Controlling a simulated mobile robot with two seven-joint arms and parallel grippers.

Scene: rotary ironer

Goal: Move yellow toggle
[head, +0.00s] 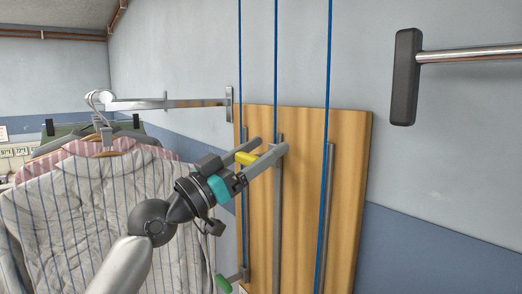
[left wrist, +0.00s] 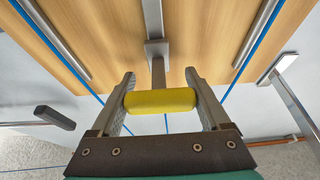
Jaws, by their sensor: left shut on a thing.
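The yellow toggle (head: 246,158) is a short rounded bar on a grey stem in front of a wooden board. It also shows in the left wrist view (left wrist: 160,102), lying crosswise between the fingers. My left gripper (head: 262,153) is shut on the yellow toggle, with one finger at each end of it. In the left wrist view the stem runs from the toggle to a grey vertical rail on the board. My right gripper is in neither view.
The wooden board (head: 348,180) carries grey rails, blue cords (head: 329,80) and a green toggle (head: 223,283) low on the left. Striped shirts (head: 95,215) hang on a metal rail (head: 160,104) at left. A dark-ended bar (head: 406,78) juts out at upper right.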

